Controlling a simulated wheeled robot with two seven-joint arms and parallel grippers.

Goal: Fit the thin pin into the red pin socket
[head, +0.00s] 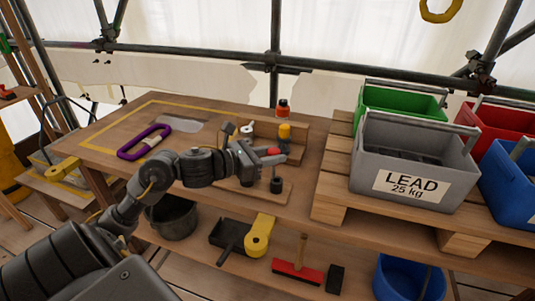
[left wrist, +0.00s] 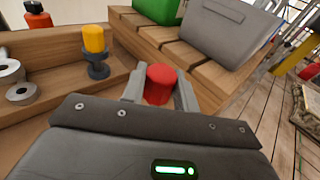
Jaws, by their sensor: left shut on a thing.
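My left gripper (head: 261,156) is shut on a red cylindrical piece (head: 271,152), which sits between both fingers in the left wrist view (left wrist: 160,80). Its lower part is hidden, so I cannot tell whether it is the thin pin's head or the red socket. The piece is held above a wooden board on the bench. Just below it in the head view stands a dark upright post on a round base (head: 277,184); I see no clear contact. A yellow-topped piece (head: 284,131) stands upright behind, on a dark stem in the left wrist view (left wrist: 96,64). My right gripper is not in view.
A grey LEAD crate (head: 412,155) and a green crate (head: 398,101) stand on a pallet to the right. The front-left bench is fairly clear.

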